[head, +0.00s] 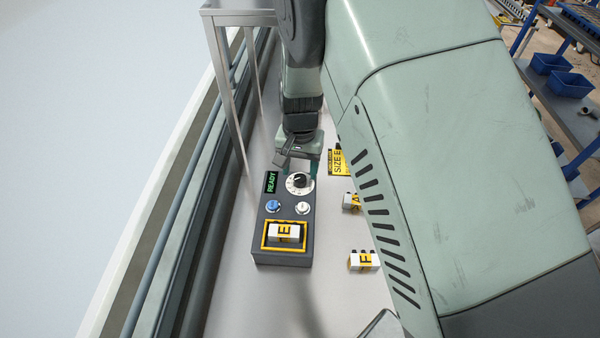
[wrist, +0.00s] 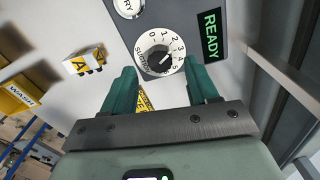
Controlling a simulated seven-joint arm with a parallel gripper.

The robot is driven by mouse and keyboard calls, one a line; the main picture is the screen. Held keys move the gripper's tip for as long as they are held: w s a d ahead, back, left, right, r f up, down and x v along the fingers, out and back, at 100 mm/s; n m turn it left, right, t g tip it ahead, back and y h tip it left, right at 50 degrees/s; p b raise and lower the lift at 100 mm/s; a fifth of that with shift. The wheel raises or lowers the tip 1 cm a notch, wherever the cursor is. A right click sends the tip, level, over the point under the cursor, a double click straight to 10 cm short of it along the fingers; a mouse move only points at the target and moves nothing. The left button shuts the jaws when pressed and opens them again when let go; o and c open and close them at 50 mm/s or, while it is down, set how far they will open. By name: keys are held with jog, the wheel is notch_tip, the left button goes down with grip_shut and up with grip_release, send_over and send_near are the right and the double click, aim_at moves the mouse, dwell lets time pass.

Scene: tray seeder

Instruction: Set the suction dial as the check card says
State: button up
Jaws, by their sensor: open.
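The suction dial (head: 299,182) is a white disc with a black knob on the dark grey control box (head: 283,245). In the wrist view the dial (wrist: 153,58) shows a ring of numbers and the word SUCTION. A white mark on its knob points to the lower right, near the high numbers; the exact number is unclear. My gripper (wrist: 160,68) is open and empty, its teal fingers apart on either side of the dial's near edge. In the head view it hangs just behind the dial. The yellow check card (head: 338,162) reads SIZE E; the rest is hidden by my arm.
The box has a green READY display (head: 271,182), a blue button (head: 273,206), a white button (head: 303,208) and a block E (head: 286,233) in a yellow frame. Blocks A (head: 351,201) and F (head: 363,260) lie right. A yellow WASH bin (wrist: 20,95) shows left.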

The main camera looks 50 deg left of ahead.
aim_at(300, 177)
notch_tip(300, 177, up, 8)
jog(key=shift+f, duration=0.15)
dwell(0.6)
